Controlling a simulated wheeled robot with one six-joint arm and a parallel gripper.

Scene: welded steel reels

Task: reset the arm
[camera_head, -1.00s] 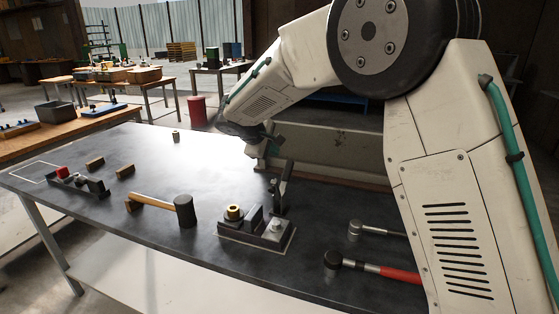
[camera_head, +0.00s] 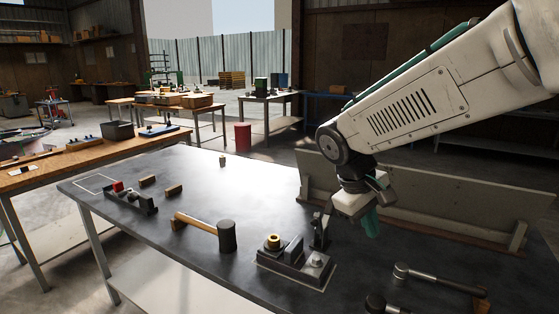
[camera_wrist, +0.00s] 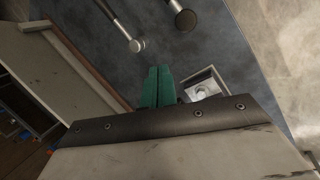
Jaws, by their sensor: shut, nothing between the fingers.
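My gripper (camera_head: 371,222) hangs from my arm above the right part of the dark table (camera_head: 200,240), pointing down. Its green fingers are together in the wrist view (camera_wrist: 158,88), with nothing between them. In the head view it is up and to the right of a steel fixture (camera_head: 290,268) with a brass-coloured ring and an upright clamp. The gripper looks apart from the fixture. Part of the fixture also shows beside the fingers in the wrist view (camera_wrist: 205,88).
A mallet (camera_head: 205,230) lies left of the fixture. A hammer (camera_head: 435,279) lies at the right, with another hammer head (camera_head: 376,302) at the bottom edge. A low grey panel (camera_head: 430,195) stands along the back. Small blocks and a black fixture (camera_head: 132,199) sit at the left.

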